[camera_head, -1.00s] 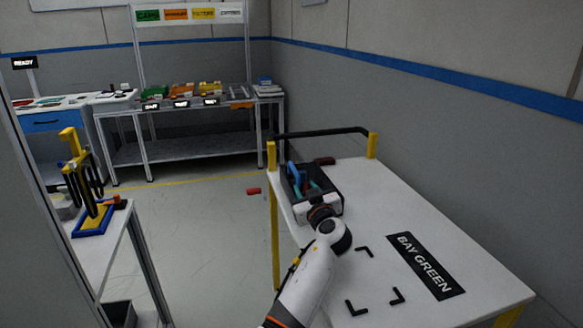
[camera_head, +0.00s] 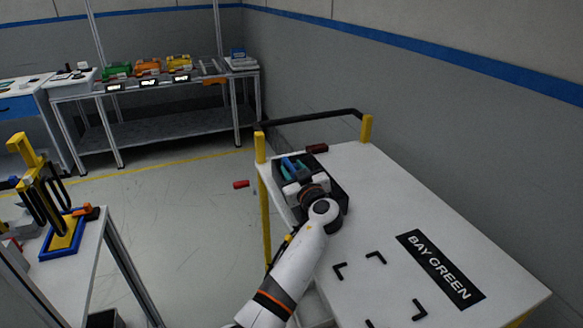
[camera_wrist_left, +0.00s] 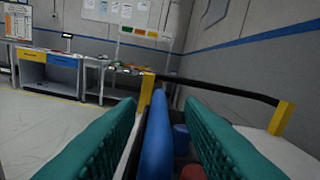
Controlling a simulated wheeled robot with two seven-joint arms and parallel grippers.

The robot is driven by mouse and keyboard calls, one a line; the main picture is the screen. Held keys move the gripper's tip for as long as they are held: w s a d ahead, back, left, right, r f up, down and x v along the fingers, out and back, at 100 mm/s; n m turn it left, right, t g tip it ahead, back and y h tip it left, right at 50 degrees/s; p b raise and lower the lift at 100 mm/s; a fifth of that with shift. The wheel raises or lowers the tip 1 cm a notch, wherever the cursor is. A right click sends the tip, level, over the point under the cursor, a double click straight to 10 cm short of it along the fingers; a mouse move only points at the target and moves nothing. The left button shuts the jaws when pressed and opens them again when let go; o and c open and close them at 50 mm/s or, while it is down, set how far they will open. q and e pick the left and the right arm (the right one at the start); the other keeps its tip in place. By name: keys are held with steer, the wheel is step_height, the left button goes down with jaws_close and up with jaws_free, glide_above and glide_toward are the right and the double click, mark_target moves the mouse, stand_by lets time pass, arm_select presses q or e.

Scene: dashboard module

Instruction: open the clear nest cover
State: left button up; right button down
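I cannot make out a clear nest cover in either view. My left gripper (camera_head: 292,165) reaches over a dark open tray (camera_head: 328,187) at the far end of the white table. Its teal fingers (camera_wrist_left: 225,140) are apart, with a blue upright piece (camera_wrist_left: 157,140) between them. Gaps show beside the blue piece, so it does not look gripped. My arm and wrist hide much of the tray. Red and dark blue items (camera_wrist_left: 181,138) show beside the right finger. My right gripper is not in view.
A black rail on yellow posts (camera_head: 367,128) edges the table's far end. Black corner marks (camera_head: 375,257) and a BAY GREEN label (camera_head: 440,268) lie on clear table. A yellow stand with a blue-edged base (camera_head: 62,240) is on the left table. A small red object (camera_head: 241,184) shows left of the rail.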

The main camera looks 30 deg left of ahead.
arm_select(q)
steer(key=shift+c, duration=0.8)
jaws_close()
steer(key=shift+r, duration=0.1)
